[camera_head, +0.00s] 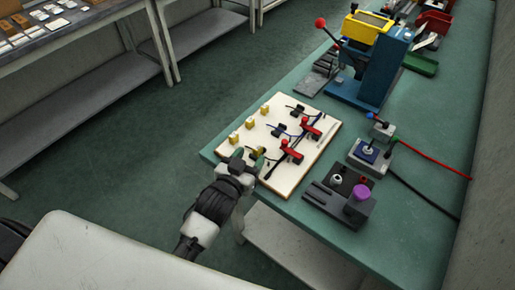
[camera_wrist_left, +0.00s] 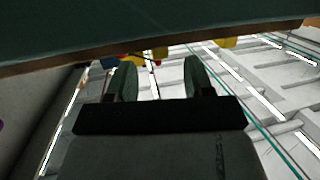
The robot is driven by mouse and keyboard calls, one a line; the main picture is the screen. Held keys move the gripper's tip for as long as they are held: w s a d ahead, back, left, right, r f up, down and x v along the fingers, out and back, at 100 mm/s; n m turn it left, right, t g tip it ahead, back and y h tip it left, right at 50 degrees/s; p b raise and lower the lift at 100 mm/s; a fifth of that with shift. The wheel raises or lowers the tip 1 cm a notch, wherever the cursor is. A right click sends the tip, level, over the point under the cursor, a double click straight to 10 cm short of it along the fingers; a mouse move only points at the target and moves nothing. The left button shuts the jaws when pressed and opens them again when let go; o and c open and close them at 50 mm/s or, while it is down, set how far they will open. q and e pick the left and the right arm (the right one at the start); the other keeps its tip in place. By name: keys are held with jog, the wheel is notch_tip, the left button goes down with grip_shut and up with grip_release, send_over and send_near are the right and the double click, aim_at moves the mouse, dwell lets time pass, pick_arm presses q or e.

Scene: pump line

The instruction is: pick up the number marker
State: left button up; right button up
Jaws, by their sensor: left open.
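I cannot tell for sure which thing is the number marker. Three small yellow blocks with pale faces stand in a row along the left side of a cream board (camera_head: 314,154): a far one (camera_head: 265,109), a middle one (camera_head: 250,122) and a near one (camera_head: 234,138). My left gripper (camera_head: 249,158) is at the board's near left corner, close to the near block, and hides part of that corner. In the left wrist view its two green fingers (camera_wrist_left: 160,80) are apart with nothing seen between them. Yellow shapes (camera_wrist_left: 228,42) show beyond the fingertips. My right gripper is not in view.
Red-handled clamps (camera_head: 290,152) and dark cables lie on the board. On the green bench (camera_head: 420,190), a grey fixture with a purple knob (camera_head: 356,201) and a blue-and-yellow press (camera_head: 372,60) stand nearby.

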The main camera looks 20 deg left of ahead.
aim_at(256, 149)
pick_arm(q)
jog(key=x, duration=0.3)
jog(key=shift+w, duration=0.25)
jog(key=shift+r, duration=0.1)
jog(key=shift+s, duration=0.1)
jog(key=shift+c, duration=0.3)
grip_shut()
jog(key=shift+r, duration=0.1)
